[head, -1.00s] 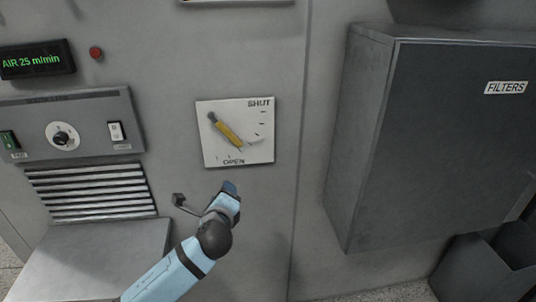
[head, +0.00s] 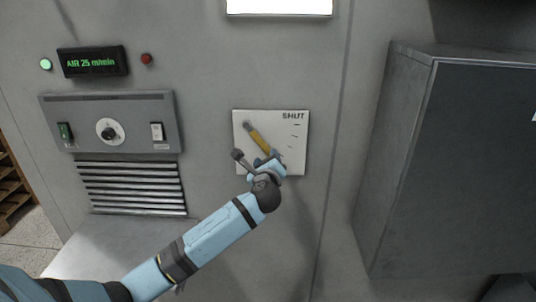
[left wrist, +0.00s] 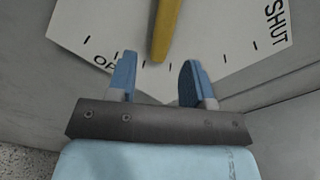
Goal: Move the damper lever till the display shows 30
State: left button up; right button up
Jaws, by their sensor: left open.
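The damper lever (head: 259,139) is a yellow bar on a white plate (head: 297,148). It slants from its pivot at upper left down to the right. The plate reads SHUT at upper right; OPEN is mostly hidden by my gripper in the head view. The display (head: 93,61) reads AIR 25 m/min. My left gripper (head: 269,161) is open at the lever's lower end. In the left wrist view the lever (left wrist: 163,30) ends between the two blue fingers (left wrist: 158,70), with a gap on each side. My right gripper is out of view.
Left of the plate are a grey panel (head: 137,110) with a knob and switches, and a slatted vent (head: 130,186). A big grey box (head: 400,170) juts from the wall at right. The wall between plate and box is clear.

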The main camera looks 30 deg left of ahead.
aim_at(265, 152)
pick_arm(q)
jog(key=shift+x, duration=1.7)
grip_shut()
jog(key=shift+s+a+m+p, duration=0.3)
jog(key=shift+m+p, duration=0.2)
jog(key=shift+p, duration=0.55)
jog(key=shift+a+f+m+p, duration=0.15)
jog(key=shift+a+m+p, duration=0.05)
jog(key=shift+m+p, duration=0.15)
jog(key=shift+f, duration=0.2)
grip_release()
